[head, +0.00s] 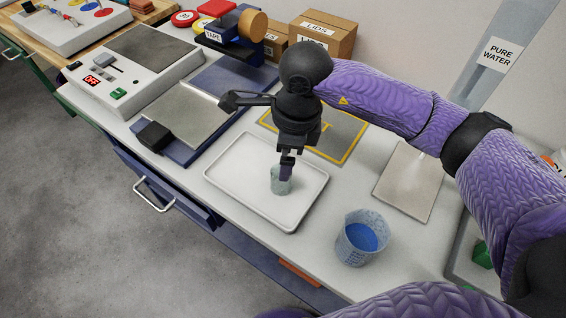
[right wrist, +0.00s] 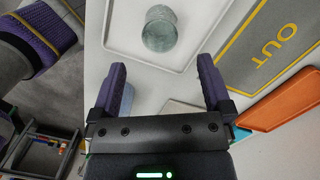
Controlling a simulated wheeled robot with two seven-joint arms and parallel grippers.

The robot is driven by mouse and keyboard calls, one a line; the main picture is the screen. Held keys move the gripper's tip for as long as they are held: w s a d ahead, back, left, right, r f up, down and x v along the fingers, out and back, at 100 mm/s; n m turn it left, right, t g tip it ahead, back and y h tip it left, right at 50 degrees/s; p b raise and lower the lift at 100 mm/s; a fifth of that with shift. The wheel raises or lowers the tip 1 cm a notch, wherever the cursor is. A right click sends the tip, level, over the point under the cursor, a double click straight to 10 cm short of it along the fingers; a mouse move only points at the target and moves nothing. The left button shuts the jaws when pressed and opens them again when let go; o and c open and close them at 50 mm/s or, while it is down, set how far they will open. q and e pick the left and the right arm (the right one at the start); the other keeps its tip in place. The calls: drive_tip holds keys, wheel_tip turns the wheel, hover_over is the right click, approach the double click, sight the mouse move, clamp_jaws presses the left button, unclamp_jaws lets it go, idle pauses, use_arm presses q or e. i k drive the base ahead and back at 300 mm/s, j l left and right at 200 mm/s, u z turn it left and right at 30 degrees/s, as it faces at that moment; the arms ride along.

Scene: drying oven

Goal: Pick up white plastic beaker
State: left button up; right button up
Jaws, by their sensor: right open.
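A small pale grey-green, see-through beaker (head: 281,187) stands on the white tray (head: 222,184). It also shows in the right wrist view (right wrist: 158,36), ahead of my fingers. A larger whitish translucent beaker (head: 349,252) with blue contents stands on the bench to the right of the tray. My right gripper (head: 286,174) points down at the small beaker and partly covers it in the head view. In the right wrist view its two purple fingers (right wrist: 161,82) are apart, with nothing held between them. My left gripper is not in view.
A yellow-edged mat (head: 347,137), marked OUT in the wrist view, lies behind the tray. A grey-topped device (head: 182,115) stands to the left. A flat beige plate (head: 405,185) lies to the right. Boxes (head: 328,33) stand at the back. A drawer with a handle (head: 152,198) is in front.

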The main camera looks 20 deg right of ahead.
sight(364, 232)
drive_tip(key=k+j, duration=0.25)
drive_tip(key=k, duration=0.25)
drive_tip(key=k+j, duration=0.2)
drive_tip(key=k, duration=0.25)
